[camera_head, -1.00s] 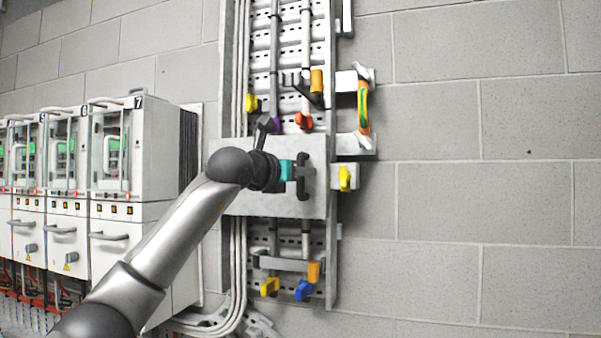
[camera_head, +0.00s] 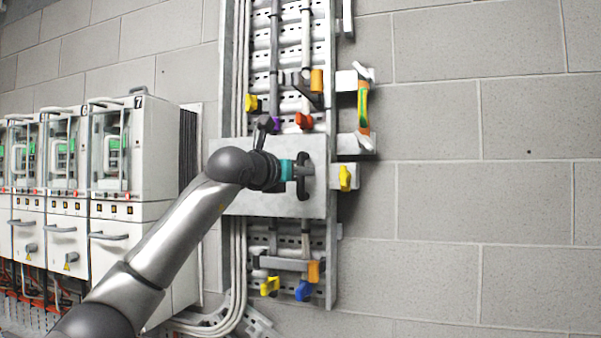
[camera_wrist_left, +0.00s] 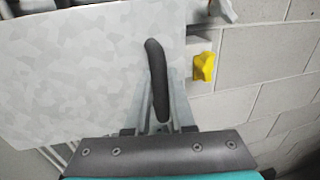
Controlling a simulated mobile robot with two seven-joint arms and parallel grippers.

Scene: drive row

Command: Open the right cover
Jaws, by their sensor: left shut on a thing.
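A flat grey metal cover (camera_head: 232,202) sits across the vertical cable rack on the wall, with a dark upright handle (camera_head: 303,190) near its right edge. The cover fills the left of the left wrist view (camera_wrist_left: 75,65), where the handle (camera_wrist_left: 155,60) stands between the fingers. My left gripper (camera_head: 305,171) reaches in from the left and is shut on this handle; the fingers also show in the left wrist view (camera_wrist_left: 162,98). The gripper hides part of the cover's middle. My right gripper is not in view.
A yellow knob (camera_head: 345,178) is close to the right of the cover. Red (camera_head: 304,121) and purple knobs are just above it; yellow and blue (camera_head: 304,291) knobs are below. White cabinets (camera_head: 150,150) stand at left. The block wall (camera_head: 480,200) at right is clear.

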